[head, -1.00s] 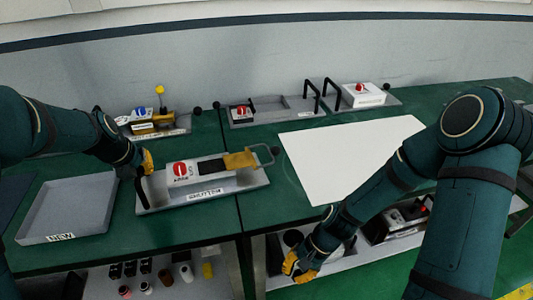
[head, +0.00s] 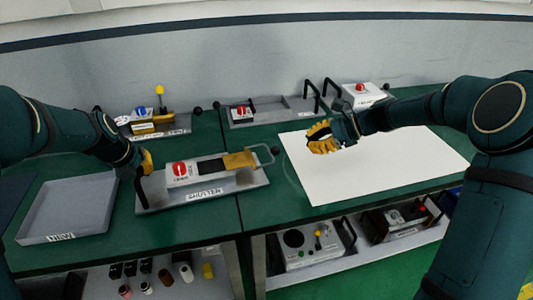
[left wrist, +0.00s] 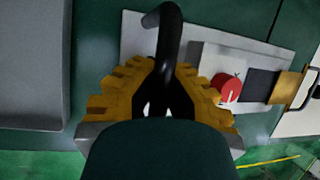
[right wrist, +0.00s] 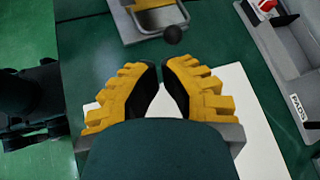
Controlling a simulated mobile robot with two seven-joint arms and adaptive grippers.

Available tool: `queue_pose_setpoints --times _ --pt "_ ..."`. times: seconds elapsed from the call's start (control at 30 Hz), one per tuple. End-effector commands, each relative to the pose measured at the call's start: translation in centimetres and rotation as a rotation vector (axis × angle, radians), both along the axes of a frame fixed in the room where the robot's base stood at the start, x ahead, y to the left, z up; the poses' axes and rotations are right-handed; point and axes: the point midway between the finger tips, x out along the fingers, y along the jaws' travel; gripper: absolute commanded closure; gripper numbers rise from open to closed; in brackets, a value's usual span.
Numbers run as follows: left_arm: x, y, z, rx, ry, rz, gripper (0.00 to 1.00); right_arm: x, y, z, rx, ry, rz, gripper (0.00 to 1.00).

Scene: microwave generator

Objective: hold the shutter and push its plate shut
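The shutter (head: 215,184) is a grey tray with a label, a white box with a red knob (head: 180,169), and a brass plate (head: 240,160) with a wire handle (head: 268,157) at its right end. My left gripper (head: 143,168) is at the shutter's left end. In the left wrist view its fingers (left wrist: 163,75) close around the black upright handle (left wrist: 168,35). My right gripper (head: 318,137) is over the white sheet, right of the wire handle and apart from it. In the right wrist view its fingertips (right wrist: 161,66) are together and empty, with the wire handle's black ball (right wrist: 173,34) ahead.
A white sheet (head: 370,180) lies on the right table. A grey tray (head: 70,205) is left of the shutter. Other devices stand along the back, including one with a yellow-knobbed lever (head: 160,92). Devices and small parts fill the lower shelves.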

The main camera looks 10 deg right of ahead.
Motion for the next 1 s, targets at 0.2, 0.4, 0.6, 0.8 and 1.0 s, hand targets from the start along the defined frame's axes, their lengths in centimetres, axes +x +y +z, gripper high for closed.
queue_pose_setpoints --times 0.2,0.4,0.6,0.8,1.0 --pt "0.0 -0.1 0.1 0.0 -0.001 -0.001 1.0 2.0 -2.7 1.2 0.003 -0.011 -0.072 1.0" --pt "0.0 -0.1 0.1 0.0 -0.001 -0.001 1.0 2.6 -2.3 0.7 0.005 -0.011 -0.078 1.0" --pt "0.0 -0.1 0.1 0.0 -0.001 -0.001 1.0 3.4 -0.6 -1.1 0.004 -0.01 -0.076 1.0" --pt "0.0 -0.1 0.1 0.0 -0.001 -0.001 1.0 4.2 1.1 -3.0 0.003 -0.01 -0.075 1.0" --pt "0.0 -0.1 0.1 0.0 -0.001 -0.001 1.0 5.1 2.7 -4.7 0.004 -0.01 -0.076 1.0"
